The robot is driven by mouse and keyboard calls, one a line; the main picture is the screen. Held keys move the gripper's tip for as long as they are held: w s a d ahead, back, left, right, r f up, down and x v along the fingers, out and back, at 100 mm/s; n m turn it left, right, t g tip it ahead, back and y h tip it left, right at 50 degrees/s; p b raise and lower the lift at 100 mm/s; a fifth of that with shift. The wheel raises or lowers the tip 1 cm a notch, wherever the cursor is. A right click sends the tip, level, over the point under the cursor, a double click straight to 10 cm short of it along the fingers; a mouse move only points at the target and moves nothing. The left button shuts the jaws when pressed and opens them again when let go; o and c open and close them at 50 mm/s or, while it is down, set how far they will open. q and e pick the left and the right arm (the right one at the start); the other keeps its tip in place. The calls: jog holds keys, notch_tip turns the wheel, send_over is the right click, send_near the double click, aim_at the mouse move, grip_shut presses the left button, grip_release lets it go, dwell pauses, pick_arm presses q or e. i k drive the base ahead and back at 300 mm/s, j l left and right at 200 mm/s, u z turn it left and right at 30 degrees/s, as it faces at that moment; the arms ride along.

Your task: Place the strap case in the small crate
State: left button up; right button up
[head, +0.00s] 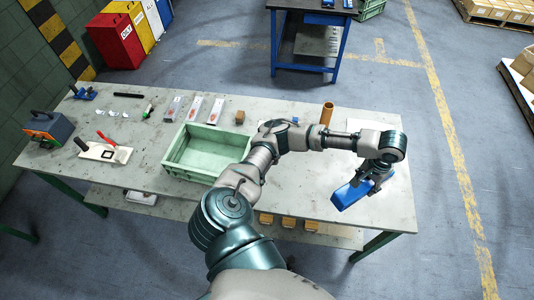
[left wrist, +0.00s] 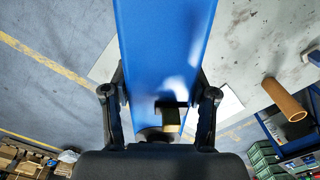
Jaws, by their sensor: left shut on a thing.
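The strap case (head: 348,194) is a long blue case, held tilted over the right end of the table. My left gripper (head: 370,182) is shut on it near its upper end. In the left wrist view the strap case (left wrist: 162,45) lies between the two fingers of the gripper (left wrist: 162,85), with a dark strap or handle piece near the palm. The small crate (head: 174,172) is pale green, open and empty, left of the middle of the table, well left of the held case. My forearm passes close to the crate's right side. My right gripper is not seen.
The grey table (head: 290,195) has a brown tube (head: 326,113), a small brown block (head: 240,117) and several flat packs behind the crate. A blue-grey box with an orange handle (head: 46,130) and a white board (head: 105,152) stand at the left. The right front tabletop is largely clear.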

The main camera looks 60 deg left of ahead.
aim_at(209, 159)
jog(key=k+j, duration=0.3)
jog(key=j, duration=0.15)
jog(key=k+j, duration=0.65)
jog(key=j, duration=0.3)
jog(key=k+j, duration=0.3)
jog(key=j, duration=0.15)
